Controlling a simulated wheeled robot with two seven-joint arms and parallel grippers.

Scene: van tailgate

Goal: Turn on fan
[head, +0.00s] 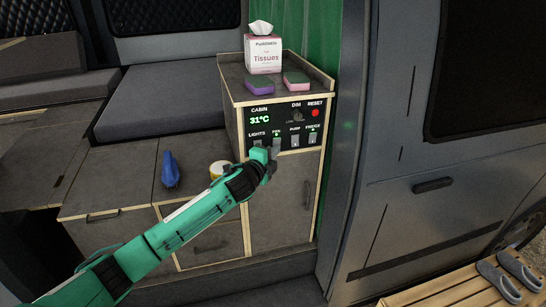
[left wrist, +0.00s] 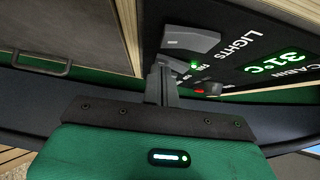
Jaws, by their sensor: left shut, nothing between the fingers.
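The dark control panel (head: 285,115) is on the front of the cabinet. Its bottom row has switches labelled LIGHTS, FAN, PUMP and FRIDGE. My left gripper (head: 271,152) is shut and empty, with its fingertips at the FAN switch position below the FAN label. They largely hide that switch, and I cannot tell its tilt or whether they touch it. Green shows by the FAN label. In the left wrist view the closed fingers (left wrist: 161,82) reach the panel beside the pale LIGHTS switch (left wrist: 190,38), close to a green glow. My right gripper is out of view.
A tissue box (head: 264,54), a purple sponge (head: 259,86) and a pink sponge (head: 297,80) are on the cabinet top. The pump switch (head: 295,141) is right of my fingers. A blue object (head: 170,170) and a yellow-white round item (head: 219,168) lie on the lower counter.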

